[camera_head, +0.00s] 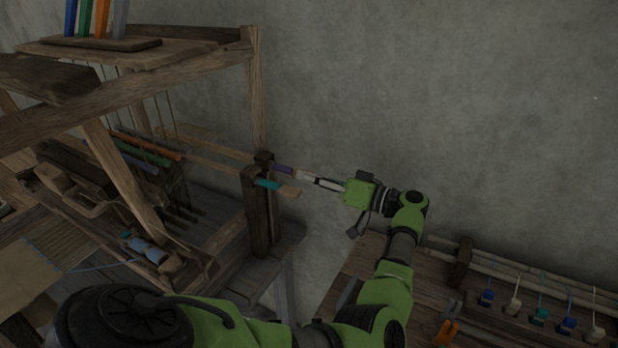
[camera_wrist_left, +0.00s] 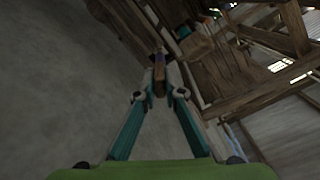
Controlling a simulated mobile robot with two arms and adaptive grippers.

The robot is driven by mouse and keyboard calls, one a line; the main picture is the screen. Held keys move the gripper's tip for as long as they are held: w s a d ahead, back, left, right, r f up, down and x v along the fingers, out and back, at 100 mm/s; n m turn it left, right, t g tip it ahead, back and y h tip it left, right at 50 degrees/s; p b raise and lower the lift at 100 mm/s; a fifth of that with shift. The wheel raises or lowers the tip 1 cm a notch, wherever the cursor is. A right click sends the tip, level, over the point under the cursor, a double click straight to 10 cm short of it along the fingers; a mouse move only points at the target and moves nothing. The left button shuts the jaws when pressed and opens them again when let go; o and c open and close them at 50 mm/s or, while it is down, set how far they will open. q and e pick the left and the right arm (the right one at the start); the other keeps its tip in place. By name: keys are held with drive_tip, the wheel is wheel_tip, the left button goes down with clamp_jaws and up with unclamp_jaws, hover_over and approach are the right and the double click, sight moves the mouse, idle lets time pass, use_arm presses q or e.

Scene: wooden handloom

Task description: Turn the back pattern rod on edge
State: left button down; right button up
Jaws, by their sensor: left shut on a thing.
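The back pattern rod (camera_head: 283,169) is a long wooden strip with a purple band near its end. It sticks out to the right of the loom's side post. My left gripper (camera_head: 305,175) reaches it from the right and is shut on its end. In the left wrist view the rod end (camera_wrist_left: 159,74) sits between the fingertips (camera_wrist_left: 159,92). I cannot tell whether the rod lies flat or on edge. A second rod with a teal band (camera_head: 268,184) lies just in front, its bare wooden end apart from my fingers. My right gripper is not in view.
The wooden loom frame (camera_head: 256,90) fills the left, with a dark notched post (camera_head: 258,215) near the rod ends. A bench (camera_head: 345,285) at lower right carries several corded weights (camera_head: 540,315) and an orange tool (camera_head: 447,332). A grey wall stands close behind.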

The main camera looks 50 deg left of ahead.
use_arm(q)
drive_tip(key=shift+n, duration=0.4)
drive_tip(key=n, duration=0.2)
drive_tip(key=shift+f+n+b, duration=0.1)
drive_tip(key=shift+n+b, duration=0.2)
drive_tip(key=shift+b, duration=0.05)
drive_tip(key=shift+n+b, duration=0.5)
drive_tip(key=shift+n, duration=1.1)
drive_tip(key=c, duration=2.1)
unclamp_jaws()
drive_tip(key=shift+a, duration=0.1)
drive_tip(key=shift+c, duration=0.2)
drive_tip(key=v, duration=0.7)
drive_tip(key=shift+d, duration=0.25)
